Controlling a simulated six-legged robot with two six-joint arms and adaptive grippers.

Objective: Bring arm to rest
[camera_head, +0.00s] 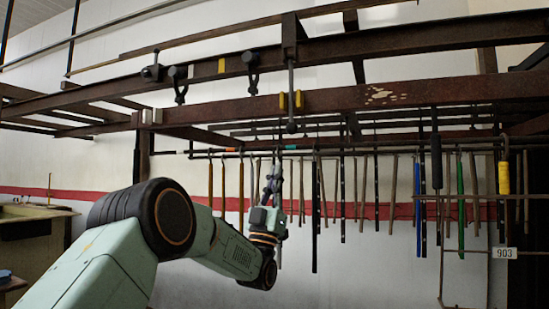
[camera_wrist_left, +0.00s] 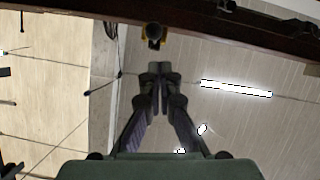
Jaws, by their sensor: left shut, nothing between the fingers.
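My left arm comes in from the lower left in the head view, and its gripper (camera_head: 272,180) points up in front of the hanging rods. The fingers are closed together with nothing between them. In the left wrist view, the shut gripper (camera_wrist_left: 154,72) points up, with the two fingertips touching. A dark round rod end with yellow pieces (camera_wrist_left: 154,36) shows just past the fingertips there, apart from them. In the head view, a hanging rod with a ball end (camera_head: 291,125) and yellow clips (camera_head: 291,101) hangs from the rail above the gripper. My right gripper is in neither view.
A rusty rack beam (camera_head: 350,98) spans overhead. Several rods and tools hang below it, including a green rod (camera_head: 460,205) and a yellow-handled one (camera_head: 504,178). A sign reading 903 (camera_head: 504,253) is at right. A bench (camera_head: 30,212) stands at left.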

